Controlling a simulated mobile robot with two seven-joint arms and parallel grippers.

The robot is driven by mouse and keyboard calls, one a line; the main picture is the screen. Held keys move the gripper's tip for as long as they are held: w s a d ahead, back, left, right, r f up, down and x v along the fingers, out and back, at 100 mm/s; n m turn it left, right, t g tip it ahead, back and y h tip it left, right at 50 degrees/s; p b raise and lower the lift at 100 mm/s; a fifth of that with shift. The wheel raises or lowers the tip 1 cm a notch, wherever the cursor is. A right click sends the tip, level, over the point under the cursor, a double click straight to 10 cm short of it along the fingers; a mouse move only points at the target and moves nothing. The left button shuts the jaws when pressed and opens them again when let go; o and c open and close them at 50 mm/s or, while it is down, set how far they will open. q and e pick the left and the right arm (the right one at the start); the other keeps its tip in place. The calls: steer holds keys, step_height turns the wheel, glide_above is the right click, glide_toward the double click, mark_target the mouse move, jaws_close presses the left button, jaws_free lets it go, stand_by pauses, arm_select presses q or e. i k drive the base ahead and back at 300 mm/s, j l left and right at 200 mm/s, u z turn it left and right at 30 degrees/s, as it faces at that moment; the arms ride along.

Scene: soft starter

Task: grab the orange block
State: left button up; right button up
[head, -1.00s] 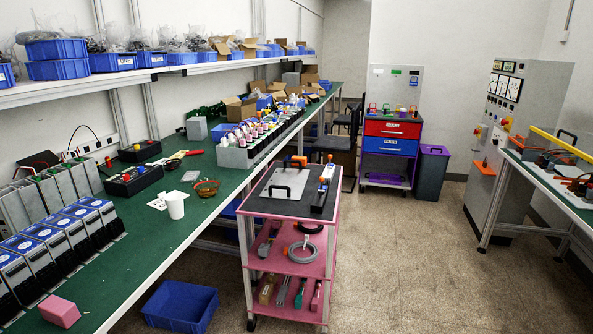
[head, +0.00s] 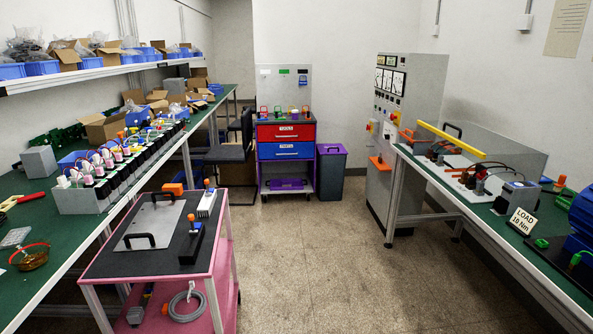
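A small orange piece (head: 173,189) shows at the far left edge of the pink cart's dark top, and it looks block-like. Another orange piece (head: 380,164) sticks out from the front of the grey control cabinet (head: 408,110), like a small shelf or box. I cannot tell which of them is the orange block. Neither of my grippers is in view.
The pink cart (head: 216,275) stands in front, with a grey plate (head: 150,228) on top. Green benches run along the left (head: 30,265) and right (head: 470,210). A red and blue drawer unit (head: 287,140) and a bin (head: 330,172) stand behind. The middle floor (head: 320,260) is clear.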

mark_target(177, 188)
steer(key=i+z, duration=0.15)
steer(key=i, duration=1.25)
steer(key=i+u, duration=0.2)
steer(key=i, duration=0.2)
steer(key=i+l+u, duration=0.2)
steer(key=i, duration=0.2)
steer(key=i+l+u, duration=0.2)
steer(key=i, duration=0.15)
steer(key=i+l+u, duration=0.3)
steer(key=i+u, duration=0.2)
steer(key=i+l+u, duration=0.6)
steer(key=l+u, duration=0.35)
